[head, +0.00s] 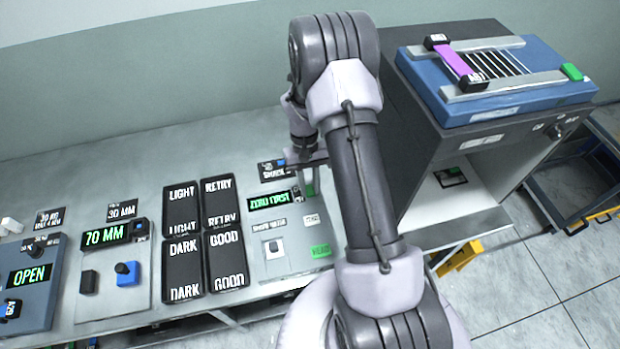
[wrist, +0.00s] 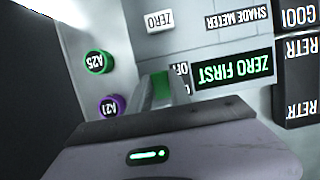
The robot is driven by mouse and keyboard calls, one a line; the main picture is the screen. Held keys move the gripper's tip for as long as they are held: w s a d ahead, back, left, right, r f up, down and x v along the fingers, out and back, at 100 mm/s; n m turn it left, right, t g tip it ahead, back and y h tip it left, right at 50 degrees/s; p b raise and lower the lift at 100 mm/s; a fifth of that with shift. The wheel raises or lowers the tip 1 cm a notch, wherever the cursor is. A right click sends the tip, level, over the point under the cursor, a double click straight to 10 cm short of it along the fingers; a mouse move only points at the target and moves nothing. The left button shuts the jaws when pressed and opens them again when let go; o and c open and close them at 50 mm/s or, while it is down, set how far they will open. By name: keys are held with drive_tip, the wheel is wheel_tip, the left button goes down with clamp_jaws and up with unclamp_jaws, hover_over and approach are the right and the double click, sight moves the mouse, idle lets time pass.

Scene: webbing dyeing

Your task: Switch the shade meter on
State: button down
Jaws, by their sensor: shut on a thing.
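The shade meter (head: 293,265) is a light grey panel on the bench, left of my arm in the head view. Its lit display (head: 270,201) reads "ZERO FIRST" in green; it also shows, upside down, in the wrist view (wrist: 232,72). A white ZERO button (wrist: 160,18) is beyond the fingers there. My gripper (wrist: 164,92) is down at the meter beside the display, shut on a small green piece (wrist: 161,83), which looks like its switch. A label beside it, partly hidden by a finger, seems to read "OFF". My gripper also shows in the head view (head: 309,178).
A green READ key (head: 321,251) is at the meter's front. Black LIGHT, RETRY, DARK and GOOD trays (head: 184,268) stand left of it. A grey cabinet (head: 440,150) with a blue fixture on top is close right of my arm. Round A25 (wrist: 99,62) and A21 (wrist: 112,105) pieces lie near the gripper.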

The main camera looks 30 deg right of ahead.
drive_tip(key=c, duration=1.2)
unclamp_jaws()
drive_tip(key=p+v, duration=0.3)
drive_tip(key=v, duration=1.4)
drive_tip(key=shift+w+r, duration=0.15)
drive_tip(key=shift+w, duration=0.1)
